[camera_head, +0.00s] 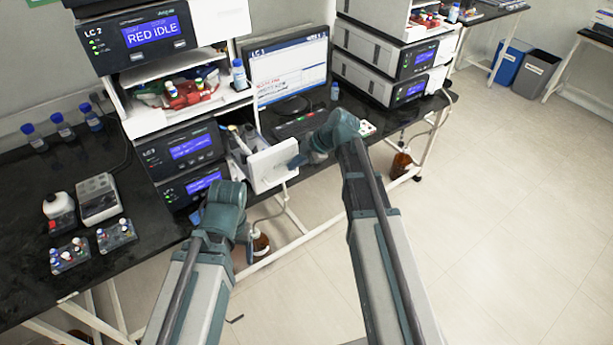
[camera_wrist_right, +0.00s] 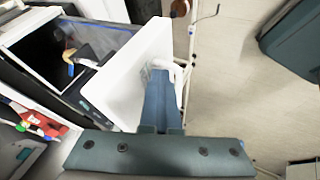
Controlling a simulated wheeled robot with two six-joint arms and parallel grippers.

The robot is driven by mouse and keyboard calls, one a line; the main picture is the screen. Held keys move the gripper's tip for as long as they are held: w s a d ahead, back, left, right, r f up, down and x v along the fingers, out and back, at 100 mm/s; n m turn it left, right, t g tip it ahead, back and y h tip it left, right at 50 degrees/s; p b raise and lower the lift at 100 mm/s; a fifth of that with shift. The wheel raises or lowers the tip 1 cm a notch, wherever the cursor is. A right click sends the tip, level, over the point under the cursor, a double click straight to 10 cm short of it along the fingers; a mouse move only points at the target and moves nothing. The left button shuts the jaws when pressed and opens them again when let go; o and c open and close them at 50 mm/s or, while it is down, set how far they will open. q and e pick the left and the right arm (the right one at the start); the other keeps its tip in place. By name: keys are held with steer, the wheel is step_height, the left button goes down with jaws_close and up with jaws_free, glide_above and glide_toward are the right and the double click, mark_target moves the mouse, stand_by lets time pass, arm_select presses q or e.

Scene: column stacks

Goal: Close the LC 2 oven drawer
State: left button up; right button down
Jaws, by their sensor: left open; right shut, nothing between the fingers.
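The LC 2 stack stands on the bench, with the LC 2 label on its top module (camera_head: 153,34). A white-fronted drawer (camera_head: 272,167) sticks out from the stack's lower right side, and it stands open. The drawer front (camera_wrist_right: 125,75) is a large white panel in the right wrist view. My right gripper (camera_head: 297,161) is shut and empty at the outer face of this front. In the wrist view its fingertips (camera_wrist_right: 162,70) are close to a white handle; I cannot tell if they touch. My left gripper's fingers are hidden behind my left arm, left of the drawer.
A monitor (camera_head: 290,68) and keyboard (camera_head: 298,127) sit behind the drawer. Another instrument stack (camera_head: 385,65) stands to the right. Blue-capped bottles (camera_head: 62,127) and vial racks (camera_head: 117,235) are on the left bench. The floor at right is free.

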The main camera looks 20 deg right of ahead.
glide_above(258, 139)
steer(key=shift+s+d, duration=0.15)
steer(key=shift+s, duration=0.1)
steer(key=shift+w, duration=0.2)
steer(key=shift+w+r, duration=0.1)
